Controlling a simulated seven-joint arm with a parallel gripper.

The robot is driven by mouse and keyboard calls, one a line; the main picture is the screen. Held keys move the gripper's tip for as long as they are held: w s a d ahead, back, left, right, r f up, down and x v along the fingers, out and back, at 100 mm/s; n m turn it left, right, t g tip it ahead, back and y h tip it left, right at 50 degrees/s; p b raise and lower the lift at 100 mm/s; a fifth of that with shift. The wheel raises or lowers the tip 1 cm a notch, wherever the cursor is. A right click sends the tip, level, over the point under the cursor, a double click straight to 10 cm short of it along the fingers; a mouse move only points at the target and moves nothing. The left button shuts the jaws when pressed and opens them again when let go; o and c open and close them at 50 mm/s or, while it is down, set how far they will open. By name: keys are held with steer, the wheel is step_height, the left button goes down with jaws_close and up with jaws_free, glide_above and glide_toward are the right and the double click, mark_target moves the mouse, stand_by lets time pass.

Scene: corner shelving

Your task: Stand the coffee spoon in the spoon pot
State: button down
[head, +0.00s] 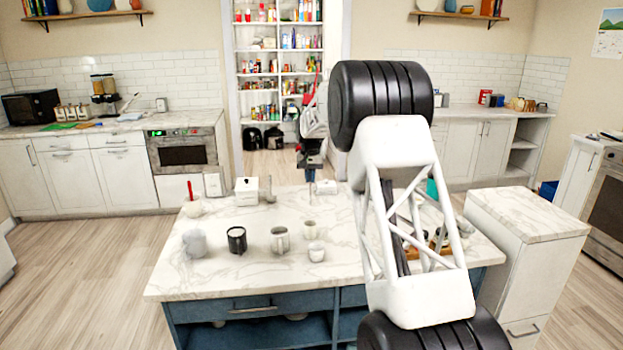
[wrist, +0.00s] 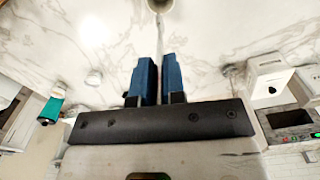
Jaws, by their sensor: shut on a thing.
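My gripper (head: 311,172) hangs over the far middle part of the marble island, its fingers pointing down. In the wrist view, its two blue fingers (wrist: 158,80) are shut on the thin, pale coffee spoon (wrist: 159,38). In the head view the spoon is too small to make out clearly. A small pale cup (head: 309,229) stands nearer the camera than the gripper. I cannot tell for certain which vessel is the spoon pot.
Several mugs stand on the island (head: 180,278), including a black-rimmed mug (head: 237,240) and a grey mug (head: 280,240). A white box (head: 247,191) and a white pot with a red stick (head: 192,206) stand left. My arm hides much of the right side.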

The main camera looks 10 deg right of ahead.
mark_target(310, 198)
steer(key=shift+f, duration=0.15)
stand_by(0.5)
steer(key=shift+f, duration=5.6)
steer(key=c, duration=1.1)
jaws_free()
steer(key=shift+r, duration=3.9)
